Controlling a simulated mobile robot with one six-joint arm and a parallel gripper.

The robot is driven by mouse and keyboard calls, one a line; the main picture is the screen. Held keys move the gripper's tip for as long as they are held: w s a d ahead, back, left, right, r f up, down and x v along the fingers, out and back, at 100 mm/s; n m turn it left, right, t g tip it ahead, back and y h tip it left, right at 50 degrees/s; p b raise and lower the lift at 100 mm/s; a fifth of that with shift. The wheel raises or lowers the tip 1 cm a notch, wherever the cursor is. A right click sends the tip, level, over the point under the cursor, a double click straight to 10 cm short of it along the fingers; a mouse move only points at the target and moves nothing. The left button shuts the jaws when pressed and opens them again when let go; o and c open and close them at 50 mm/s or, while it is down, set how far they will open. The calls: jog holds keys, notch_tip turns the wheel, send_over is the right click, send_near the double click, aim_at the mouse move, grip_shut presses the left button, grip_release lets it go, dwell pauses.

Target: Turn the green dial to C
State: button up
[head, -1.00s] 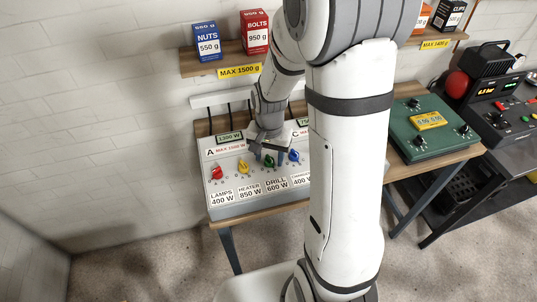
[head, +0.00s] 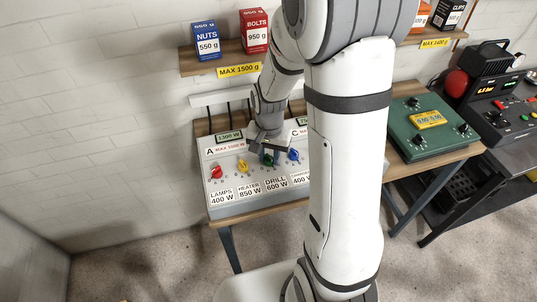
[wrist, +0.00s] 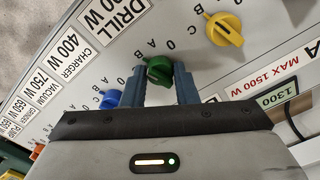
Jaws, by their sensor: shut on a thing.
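The green dial (head: 268,160) is on the sloped white control panel (head: 237,206), above the DRILL 600 W label. My gripper (head: 268,157) points down at it. In the wrist view, the gripper's two blue fingers (wrist: 160,78) are shut on the green dial (wrist: 158,68), one on each side. The marks 0, A and B show by the dial; its C mark is hidden or too small to make out. I cannot tell which mark the dial points to.
A yellow dial (head: 243,165) and red dial (head: 216,171) are to the left, a blue dial (head: 293,154) to the right. A display reading 1300 W (head: 229,136) is on the panel. A green box (head: 430,130) stands farther right. My arm hides the panel's right side.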

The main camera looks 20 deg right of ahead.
aim_at(269, 156)
jog(key=n+b, duration=0.1)
jog(key=n, duration=0.2)
jog(key=shift+n+b, duration=1)
jog(key=shift+n, duration=1.4)
jog(key=o, duration=1)
jog(key=shift+r, duration=0.1)
notch_tip(269, 156, up, 8)
jog(key=shift+f, duration=0.15)
